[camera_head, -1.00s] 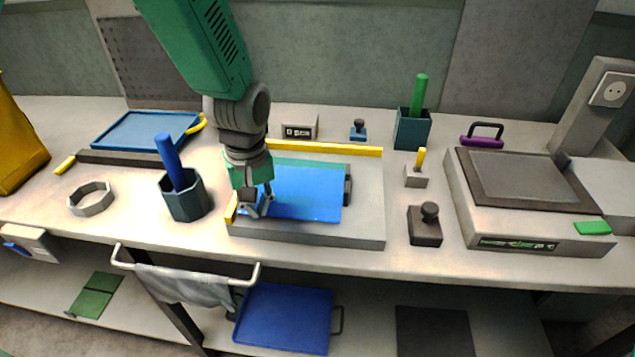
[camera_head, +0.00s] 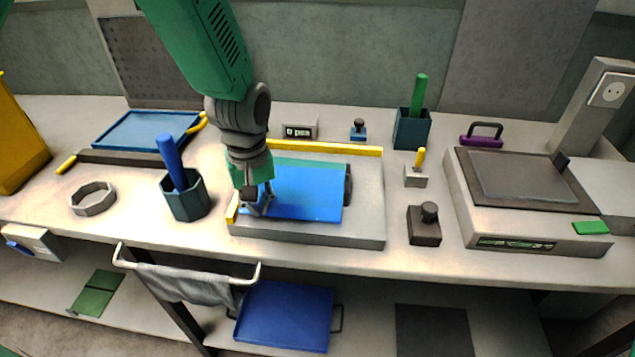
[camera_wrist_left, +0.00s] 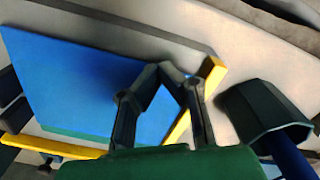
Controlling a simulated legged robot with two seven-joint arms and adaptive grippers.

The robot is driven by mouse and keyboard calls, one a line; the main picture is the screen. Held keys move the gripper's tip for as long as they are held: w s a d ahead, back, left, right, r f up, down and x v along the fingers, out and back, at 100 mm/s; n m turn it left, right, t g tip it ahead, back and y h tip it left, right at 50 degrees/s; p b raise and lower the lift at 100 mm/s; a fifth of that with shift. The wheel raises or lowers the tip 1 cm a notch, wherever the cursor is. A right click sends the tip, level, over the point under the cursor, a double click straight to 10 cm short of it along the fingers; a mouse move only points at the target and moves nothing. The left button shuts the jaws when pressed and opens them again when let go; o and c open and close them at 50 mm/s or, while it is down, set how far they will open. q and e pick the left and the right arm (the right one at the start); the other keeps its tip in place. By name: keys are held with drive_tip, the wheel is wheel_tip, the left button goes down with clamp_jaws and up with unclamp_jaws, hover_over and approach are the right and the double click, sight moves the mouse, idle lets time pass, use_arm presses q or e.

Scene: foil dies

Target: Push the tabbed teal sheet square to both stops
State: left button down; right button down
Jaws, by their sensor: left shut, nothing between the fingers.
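A bright blue sheet (camera_head: 308,194) lies on the grey board (camera_head: 310,235), with a teal strip (camera_head: 308,162) showing along its back edge. A dark tab-like block (camera_head: 348,185) is at its right edge. A long yellow stop (camera_head: 340,149) runs along the back, and a short yellow stop (camera_head: 231,208) stands at the left. My left gripper (camera_head: 259,207) is shut and empty, over the sheet's left part beside the short stop. The wrist view shows the fingers (camera_wrist_left: 160,85) over the blue sheet (camera_wrist_left: 75,85); whether they touch it is unclear. My right gripper is out of view.
A dark cup (camera_head: 188,203) with a blue rod stands just left of the board. A black-knobbed block (camera_head: 425,226) and a small yellow-pegged block (camera_head: 415,177) stand to its right. A scale-like device (camera_head: 530,205) is farther right. The bench front left is mostly clear.

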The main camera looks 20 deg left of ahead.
use_arm(q)
drive_tip(key=shift+w+a+p, duration=0.3)
drive_tip(key=shift+w+a, duration=0.05)
drive_tip(key=shift+w, duration=1)
drive_tip(key=shift+w+a+p, duration=0.3)
drive_tip(key=shift+w+p, duration=0.05)
drive_tip(key=shift+w, duration=0.95)
drive_tip(key=shift+w+a+p, duration=0.3)
drive_tip(key=shift+w+a, duration=0.05)
drive_tip(key=shift+w, duration=1)
drive_tip(key=shift+s, duration=0.1)
drive_tip(key=shift+s+d+r+p, duration=0.1)
drive_tip(key=shift+s+d+p, duration=0.05)
drive_tip(key=shift+s+p, duration=0.4)
wheel_tip(320, 180, up, 8)
drive_tip(key=p, duration=0.7)
